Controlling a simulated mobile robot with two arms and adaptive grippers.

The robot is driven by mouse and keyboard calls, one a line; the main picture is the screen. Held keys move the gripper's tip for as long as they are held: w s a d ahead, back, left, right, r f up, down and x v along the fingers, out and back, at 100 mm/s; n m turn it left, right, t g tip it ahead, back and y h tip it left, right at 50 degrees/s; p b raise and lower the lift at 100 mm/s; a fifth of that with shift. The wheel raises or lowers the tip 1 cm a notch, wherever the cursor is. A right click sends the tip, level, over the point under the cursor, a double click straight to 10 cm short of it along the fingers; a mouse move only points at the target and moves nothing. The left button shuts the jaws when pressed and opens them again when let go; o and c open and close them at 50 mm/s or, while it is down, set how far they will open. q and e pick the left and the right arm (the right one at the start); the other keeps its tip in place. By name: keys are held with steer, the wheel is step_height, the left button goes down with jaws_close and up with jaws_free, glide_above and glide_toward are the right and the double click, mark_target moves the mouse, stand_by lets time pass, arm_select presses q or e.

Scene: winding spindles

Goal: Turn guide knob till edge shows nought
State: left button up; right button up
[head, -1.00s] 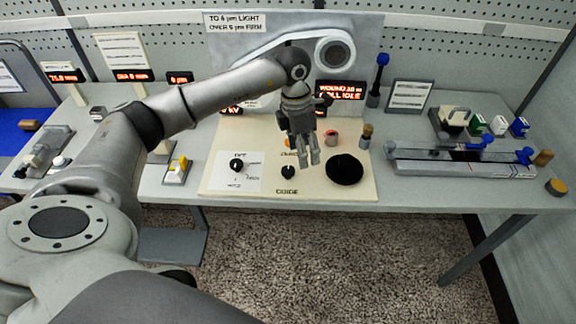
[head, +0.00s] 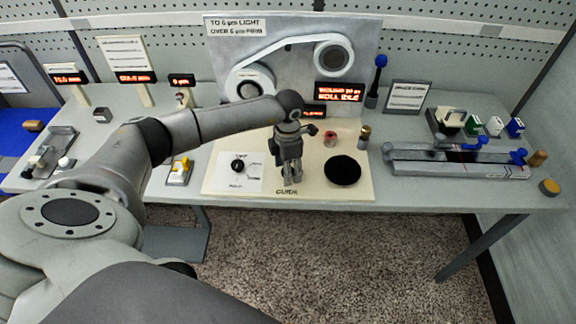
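My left gripper (head: 291,180) points down over the cream control board (head: 350,195), just above the GUIDE label (head: 287,192). Its fingertips are at the guide knob's place and hide the small black knob. I cannot tell whether the fingers touch it or how far they are closed. A small red-lit display (head: 314,111) shows beside my arm's wrist, partly covered, and its text is too small to read. My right gripper is not in view.
A large black disc (head: 343,170) lies close to the right of the gripper. A black selector knob (head: 238,166) on a white plate is to the left. A red button (head: 330,139) and a brass-topped post (head: 364,136) stand behind. The winding panel (head: 290,75) rises at the back.

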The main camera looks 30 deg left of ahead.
arm_select(q)
steer(key=shift+c, duration=0.4)
steer(key=c, duration=1)
steer(key=shift+f, duration=0.1)
